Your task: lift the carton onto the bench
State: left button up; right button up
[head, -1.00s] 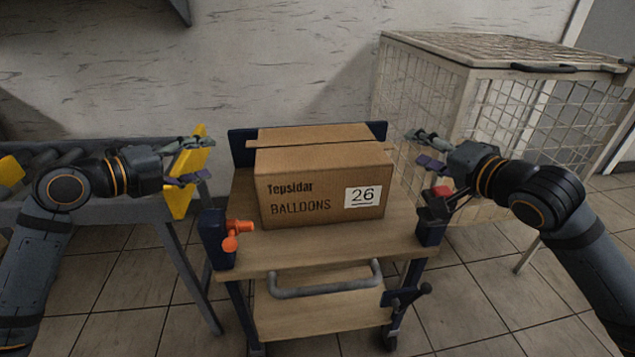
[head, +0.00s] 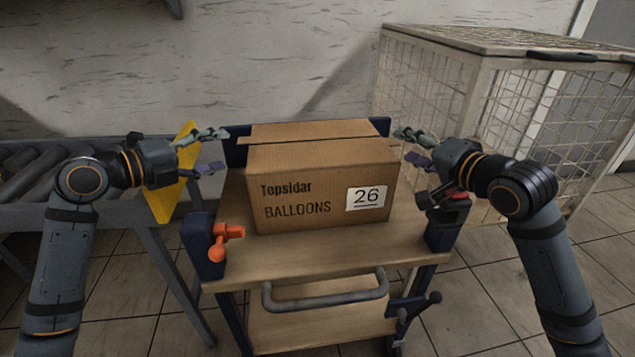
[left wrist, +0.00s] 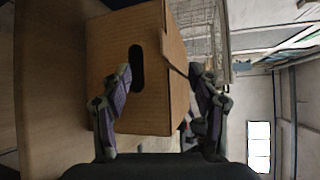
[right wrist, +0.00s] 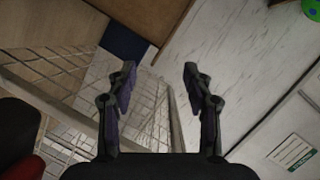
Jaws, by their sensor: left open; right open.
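The brown carton (head: 318,180), marked "Topsidar BALLOONS" and "26", sits upright on the wooden top of a cart (head: 330,257). My left gripper (head: 222,150) is open and empty, just left of the carton and apart from it. In the left wrist view the carton's side (left wrist: 140,60) with a dark hand slot faces the open fingers (left wrist: 165,95). My right gripper (head: 408,147) is open just right of the carton, near its upper right edge. In the right wrist view its fingers (right wrist: 157,85) are empty, and the carton's brown edge shows at the top. I cannot pick out a bench for certain.
A roller conveyor (head: 40,180) with a yellow plate (head: 172,190) stands at left. A wire mesh cage (head: 500,110) stands at back right. The cart has an orange clamp (head: 224,240) at left and a grey handle (head: 325,295) in front. Tiled floor is clear at right.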

aim_at(249, 144)
pick_arm(q)
jog(key=x, duration=0.7)
jog(key=shift+w+d, duration=0.3)
pick_arm(e)
jog(key=x, duration=0.8)
pick_arm(q)
jog(key=shift+c, duration=0.2)
jog(key=c, duration=1.2)
pick_arm(e)
jog(key=shift+s, duration=0.1)
grip_shut()
pick_arm(q)
jog(key=shift+o, duration=0.2)
jog(key=shift+s+d+r, duration=0.1)
jog(key=shift+s, duration=0.05)
pick_arm(e)
jog(key=shift+f, duration=0.1)
